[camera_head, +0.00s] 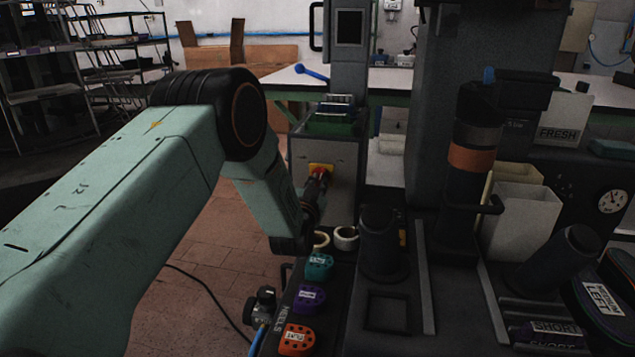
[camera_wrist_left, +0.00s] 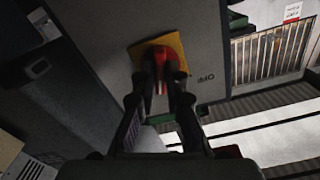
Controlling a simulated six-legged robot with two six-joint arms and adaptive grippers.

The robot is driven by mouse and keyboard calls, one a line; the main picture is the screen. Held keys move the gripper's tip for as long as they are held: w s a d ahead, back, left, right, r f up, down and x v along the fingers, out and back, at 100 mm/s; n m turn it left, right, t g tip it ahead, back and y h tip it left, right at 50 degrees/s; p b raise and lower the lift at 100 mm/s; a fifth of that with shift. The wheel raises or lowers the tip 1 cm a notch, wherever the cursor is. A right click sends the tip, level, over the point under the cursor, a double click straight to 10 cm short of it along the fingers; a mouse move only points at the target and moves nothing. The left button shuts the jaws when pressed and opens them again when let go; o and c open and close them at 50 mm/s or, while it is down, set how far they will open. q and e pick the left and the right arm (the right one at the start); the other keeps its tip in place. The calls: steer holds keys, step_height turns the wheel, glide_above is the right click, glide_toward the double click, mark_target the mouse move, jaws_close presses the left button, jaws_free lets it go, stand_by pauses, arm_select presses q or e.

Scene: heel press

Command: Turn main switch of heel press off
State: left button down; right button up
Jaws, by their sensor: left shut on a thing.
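The main switch is a red rotary handle (camera_head: 319,172) on a yellow plate (camera_head: 312,167), on the front of the grey press cabinet (camera_head: 345,155). In the left wrist view the red handle (camera_wrist_left: 160,62) stands out from its yellow plate (camera_wrist_left: 177,42), with lettering that looks like "Off" (camera_wrist_left: 206,78) beside it. My left gripper (camera_head: 318,181) reaches the switch from the left. Its dark fingers (camera_wrist_left: 161,88) are closed on both sides of the red handle and partly hide it. My right gripper is in neither view.
Teal, purple and orange heel pieces (camera_head: 319,266) lie on the bench below the switch, near white rings (camera_head: 345,237). A dark cylinder (camera_head: 383,245) stands right of them. White bins (camera_head: 520,220) and a gauge (camera_head: 612,201) are at the right. Open brick floor lies left.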

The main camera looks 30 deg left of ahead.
arm_select(q)
steer(key=n, duration=0.6)
steer(key=shift+r+n+p, duration=0.15)
steer(key=shift+n+p, duration=0.15)
steer(key=n, duration=0.6)
steer(key=shift+w, duration=0.1)
stand_by(0.3)
steer(key=c, duration=1.4)
jaws_free()
steer(key=shift+s+d, duration=0.1)
steer(key=shift+s, duration=0.25)
steer(key=v, duration=1.1)
steer(key=shift+s, duration=0.25)
